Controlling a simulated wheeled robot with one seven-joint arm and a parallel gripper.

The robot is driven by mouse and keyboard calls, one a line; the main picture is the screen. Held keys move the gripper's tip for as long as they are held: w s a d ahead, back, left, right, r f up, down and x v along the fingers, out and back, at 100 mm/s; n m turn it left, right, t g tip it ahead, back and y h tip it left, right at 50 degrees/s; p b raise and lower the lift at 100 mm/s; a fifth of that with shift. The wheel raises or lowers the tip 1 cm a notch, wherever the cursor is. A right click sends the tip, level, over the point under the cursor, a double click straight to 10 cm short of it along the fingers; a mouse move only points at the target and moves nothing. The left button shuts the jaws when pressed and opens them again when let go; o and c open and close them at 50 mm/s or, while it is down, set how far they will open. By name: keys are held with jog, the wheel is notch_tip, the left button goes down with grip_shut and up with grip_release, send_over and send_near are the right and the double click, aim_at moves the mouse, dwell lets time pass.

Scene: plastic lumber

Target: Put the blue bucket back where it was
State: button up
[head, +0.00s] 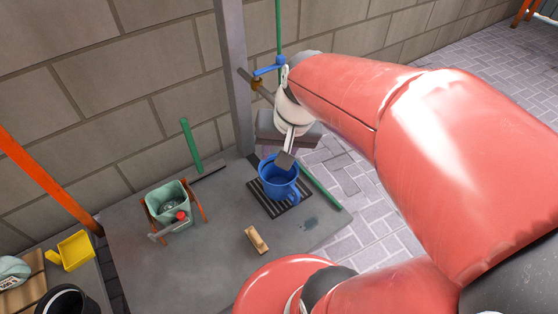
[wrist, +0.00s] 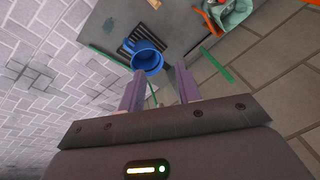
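The blue bucket (head: 277,184) stands on a black slatted mat (head: 262,207) on the grey slab, its open top facing up. A loop like a handle shows at its lower right side. In the wrist view the bucket (wrist: 147,58) appears beyond my fingertips, roughly between them and a little left, with the slatted mat (wrist: 158,29) behind it. My gripper (head: 286,160) points down by the bucket's far rim and overlaps it in the head view. In the wrist view the two fingers of my gripper (wrist: 158,76) are apart with nothing between them; contact with the bucket is not visible.
A green bucket (head: 168,200) in an orange-legged stand is to the left. A wooden-handled brush or float (head: 256,239) lies in front. A grey post (head: 234,75), a blue-handled valve (head: 269,68) and green strips (head: 320,187) are close to the arm. Bare slab (head: 200,270) lies at front left.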

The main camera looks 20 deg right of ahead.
jog(key=s+a+r+n+t+h, duration=0.1)
jog(key=s+a+r+n+t, duration=0.1)
jog(key=s, duration=0.5)
jog(key=shift+a+r+n, duration=0.25)
jog(key=shift+r+n, duration=0.55)
jog(key=shift+n, duration=0.2)
notch_tip(320, 180, up, 8)
jog(key=p, duration=0.8)
jog(key=shift+r, duration=0.15)
